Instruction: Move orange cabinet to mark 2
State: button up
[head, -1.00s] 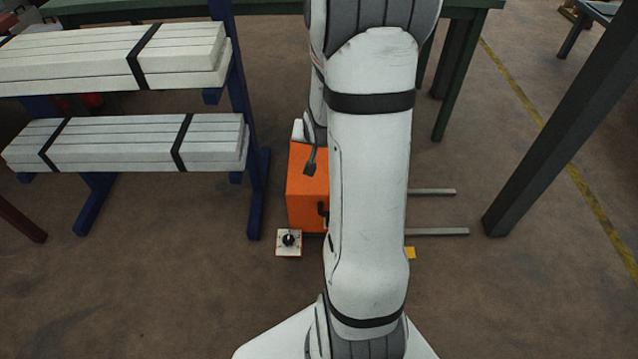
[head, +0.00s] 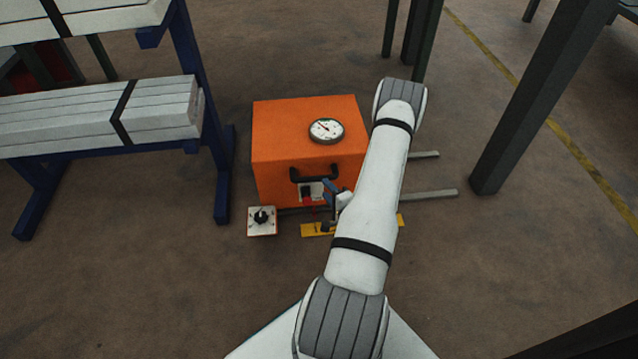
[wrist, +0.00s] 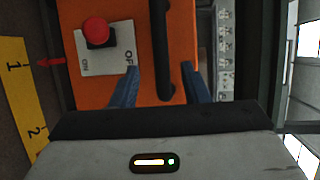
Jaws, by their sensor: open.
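The orange cabinet (head: 285,135) stands on the floor in the head view, with a round gauge on top and a black handle (head: 303,178) on its front. In the wrist view its orange front (wrist: 188,30) shows the handle (wrist: 161,45) upright in the picture. My gripper (wrist: 162,72) is open, its blue fingertips on either side of the handle, with gaps between. In the head view my gripper (head: 335,190) is partly hidden by my arm. A yellow strip (wrist: 15,85) carries marks 1 and 2 (wrist: 36,132); a red pointer (wrist: 52,62) is beside mark 1.
A white switch plate with a red knob (wrist: 97,30) is on the cabinet's front. A white box with a black knob (head: 261,221) is by the cabinet's left. Grey rails (head: 430,194) run right. A blue rack (head: 222,170) stands left and a dark post (head: 510,130) right.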

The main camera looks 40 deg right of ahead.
aim_at(317, 179)
jog(key=b+x, duration=0.2)
jog(key=x, duration=0.5)
jog(key=shift+w, duration=0.25)
grip_shut()
dwell(0.3)
